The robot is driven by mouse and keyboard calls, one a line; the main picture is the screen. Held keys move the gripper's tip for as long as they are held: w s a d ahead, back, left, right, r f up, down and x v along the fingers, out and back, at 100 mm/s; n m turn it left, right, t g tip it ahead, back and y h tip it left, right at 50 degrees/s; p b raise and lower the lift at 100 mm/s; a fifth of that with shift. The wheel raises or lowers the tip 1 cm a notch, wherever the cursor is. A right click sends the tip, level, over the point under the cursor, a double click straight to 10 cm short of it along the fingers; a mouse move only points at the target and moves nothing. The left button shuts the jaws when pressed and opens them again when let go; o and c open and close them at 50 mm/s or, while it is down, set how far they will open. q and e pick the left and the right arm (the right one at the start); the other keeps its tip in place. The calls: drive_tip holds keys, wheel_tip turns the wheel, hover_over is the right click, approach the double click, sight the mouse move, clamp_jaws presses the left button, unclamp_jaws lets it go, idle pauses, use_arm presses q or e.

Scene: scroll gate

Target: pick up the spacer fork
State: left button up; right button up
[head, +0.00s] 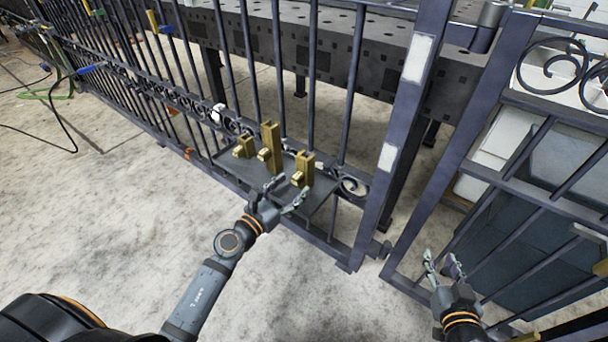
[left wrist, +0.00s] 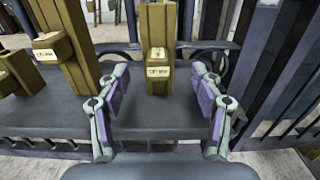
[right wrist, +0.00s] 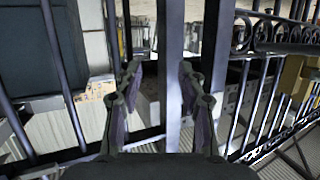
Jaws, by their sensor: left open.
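Three brass-coloured upright pieces with small pale labels stand on a dark shelf (head: 318,197) on the gate: a short left piece (head: 243,147), a tall middle piece (head: 271,135) and a right piece (head: 304,163). The labels are too small to read, so I cannot tell which is the spacer fork. My left gripper (head: 285,194) is open just in front of the right piece. In the left wrist view this right piece (left wrist: 157,30) stands centred beyond the open fingers, apart from them. My right gripper (head: 443,264) is open and empty, low near the right gate leaf.
Dark gate bars (head: 311,80) rise behind the shelf, and a thick post (head: 400,120) stands to its right. A perforated steel table (head: 340,40) is behind the gate. In the right wrist view an upright bar (right wrist: 171,60) shows between the fingers.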

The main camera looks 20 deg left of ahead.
sight(294, 183)
use_arm(q)
drive_tip(key=x, duration=0.4)
drive_tip(key=shift+w, duration=0.25)
clamp_jaws()
